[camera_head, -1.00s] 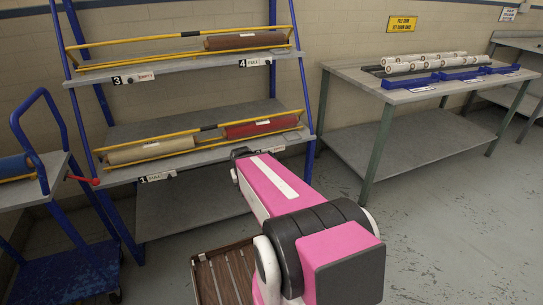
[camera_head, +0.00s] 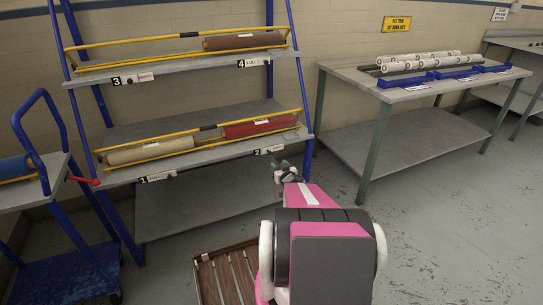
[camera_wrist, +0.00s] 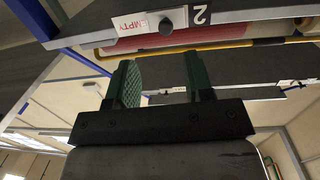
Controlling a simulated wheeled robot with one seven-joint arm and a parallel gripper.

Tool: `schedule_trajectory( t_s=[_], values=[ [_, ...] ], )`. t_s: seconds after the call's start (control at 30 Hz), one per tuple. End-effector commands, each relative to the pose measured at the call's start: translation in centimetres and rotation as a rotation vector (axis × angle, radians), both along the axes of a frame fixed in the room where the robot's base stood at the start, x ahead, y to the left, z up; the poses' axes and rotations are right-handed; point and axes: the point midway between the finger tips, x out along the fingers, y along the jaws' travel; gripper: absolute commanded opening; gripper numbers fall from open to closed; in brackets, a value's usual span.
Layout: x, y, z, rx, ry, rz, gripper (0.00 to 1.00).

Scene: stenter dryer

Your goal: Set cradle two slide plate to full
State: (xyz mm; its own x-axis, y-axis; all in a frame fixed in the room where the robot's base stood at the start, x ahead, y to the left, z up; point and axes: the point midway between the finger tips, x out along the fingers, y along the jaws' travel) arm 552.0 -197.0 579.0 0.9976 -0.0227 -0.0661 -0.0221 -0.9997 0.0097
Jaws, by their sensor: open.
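Cradle two (camera_head: 207,140), on the right of the rack's lower shelf, holds a red roll (camera_head: 255,128). Its slide plate (camera_head: 270,150) is on the shelf's front edge beside the number 2, partly by my gripper. In the wrist view, the slide plate (camera_wrist: 132,27) reads EMPTY in red, tilted, and has a dark round knob (camera_wrist: 166,25) beside the 2. My gripper (camera_wrist: 158,70) is open and empty, its green-padded fingers pointing toward the knob, apart from it. In the head view my gripper (camera_head: 281,168) is just below and right of the plate, its fingers small and unclear.
Other slide plates on the rack mark cradle one (camera_head: 160,176), three (camera_head: 145,77) and four (camera_head: 252,62). A blue trolley (camera_head: 70,270) stands at left. A workbench (camera_head: 420,90) with white rolls and blue trays stands at right. A slatted wooden surface (camera_head: 228,278) is low in front.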

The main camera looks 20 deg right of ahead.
Motion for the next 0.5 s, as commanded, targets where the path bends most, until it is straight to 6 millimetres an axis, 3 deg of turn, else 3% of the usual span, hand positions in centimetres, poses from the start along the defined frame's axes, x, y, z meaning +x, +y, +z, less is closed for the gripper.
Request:
schedule_trajectory(
  t_s=[0.13, 0.27, 0.5],
  values=[
    [-0.7, 0.1, 0.2, 0.009, -0.056, 0.048, 0.47],
    [-0.2, 0.2, 0.2, 0.01, -0.068, 0.06, 0.47],
    [3.5, 0.2, 0.1, 0.01, -0.068, 0.059, 0.47]
  ],
)
